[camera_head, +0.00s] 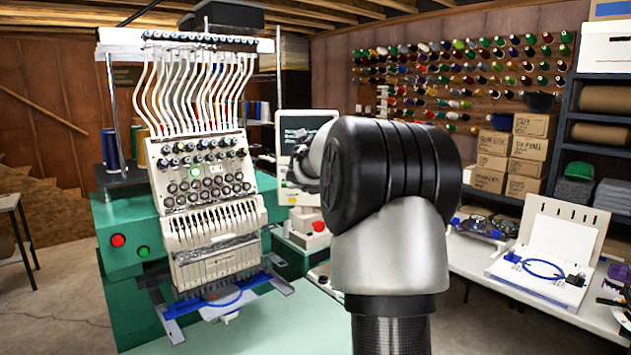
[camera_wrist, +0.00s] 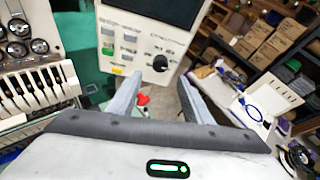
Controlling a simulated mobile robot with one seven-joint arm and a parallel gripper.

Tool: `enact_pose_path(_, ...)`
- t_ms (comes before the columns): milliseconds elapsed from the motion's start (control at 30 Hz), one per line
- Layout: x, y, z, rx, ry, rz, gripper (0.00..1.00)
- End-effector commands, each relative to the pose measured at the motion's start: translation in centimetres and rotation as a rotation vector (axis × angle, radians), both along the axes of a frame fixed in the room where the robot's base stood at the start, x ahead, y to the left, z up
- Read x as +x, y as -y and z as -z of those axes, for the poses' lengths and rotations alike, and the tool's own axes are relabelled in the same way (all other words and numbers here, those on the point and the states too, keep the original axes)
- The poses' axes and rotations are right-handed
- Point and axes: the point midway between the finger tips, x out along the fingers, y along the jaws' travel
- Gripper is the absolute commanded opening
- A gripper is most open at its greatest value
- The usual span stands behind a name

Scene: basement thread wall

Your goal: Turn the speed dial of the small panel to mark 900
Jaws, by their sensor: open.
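The small panel is a pale box with a dark screen, seen left of my arm in the head view (camera_head: 291,122) and at the top of the wrist view (camera_wrist: 118,38). In the wrist view its speed dial (camera_wrist: 160,62) is a small dark round knob at the lower right of the panel face. The dial's marks are too small to read. My gripper (camera_wrist: 160,76) is open, its two grey fingers pointing toward the panel. The dial shows between and beyond the fingertips, and I cannot tell whether either finger touches it. In the head view my arm hides part of the panel and most of the gripper.
The multi-needle embroidery machine (camera_head: 205,180) stands close on the left. A red button on a small box (camera_head: 319,226) sits below the panel. A white bench (camera_head: 515,275) with an open white case (camera_head: 558,245) is on the right. Boxes (camera_head: 530,147) and thread spools are behind.

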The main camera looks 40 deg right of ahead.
Motion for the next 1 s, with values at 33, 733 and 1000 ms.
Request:
enact_pose_path(33,-1.0,-0.9,-0.6,-0.002,0.001,0.000,0.45)
enact_pose_path(733,-6.6,-5.8,-3.5,-0.001,-0.001,0.000,0.45)
enact_pose_path(1000,-6.6,-5.8,-3.6,0.000,0.000,-0.001,0.45)
